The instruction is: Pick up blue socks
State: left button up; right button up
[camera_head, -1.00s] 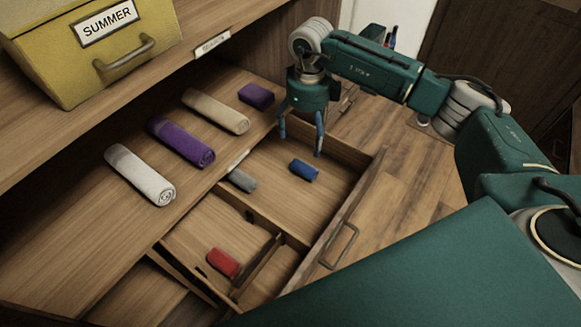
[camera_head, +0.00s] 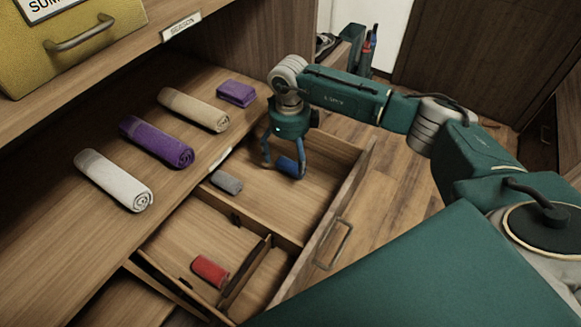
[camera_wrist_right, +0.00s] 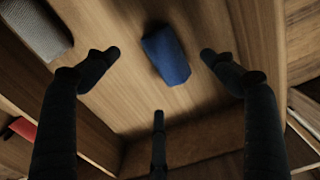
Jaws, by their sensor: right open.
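The blue socks (camera_head: 288,166) are a small rolled bundle lying in the back compartment of the open drawer (camera_head: 345,205). My right gripper (camera_head: 284,172) is open over them in the head view, its fingers partly covering them. In the right wrist view the blue socks (camera_wrist_right: 167,55) lie between and beyond the spread fingertips of my right gripper (camera_wrist_right: 160,60), with a visible gap on both sides. A third finger shows below them. I cannot tell the exact height of the fingers above the drawer floor. My left gripper is not in view.
Grey socks (camera_head: 226,182) lie left of the blue ones, and red socks (camera_head: 210,271) lie in a front compartment. Wooden dividers separate the compartments. Rolled white (camera_head: 115,180), purple (camera_head: 157,141) and beige towels (camera_head: 194,109) and a folded purple cloth (camera_head: 237,93) lie on the shelf. A yellow box (camera_head: 75,40) stands above.

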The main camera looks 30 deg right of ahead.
aim_at(288, 166)
jog(key=shift+w+a+f+p, duration=0.15)
jog(key=shift+f+p, duration=0.45)
jog(key=shift+f, duration=2.1)
jog(key=c, duration=1.1)
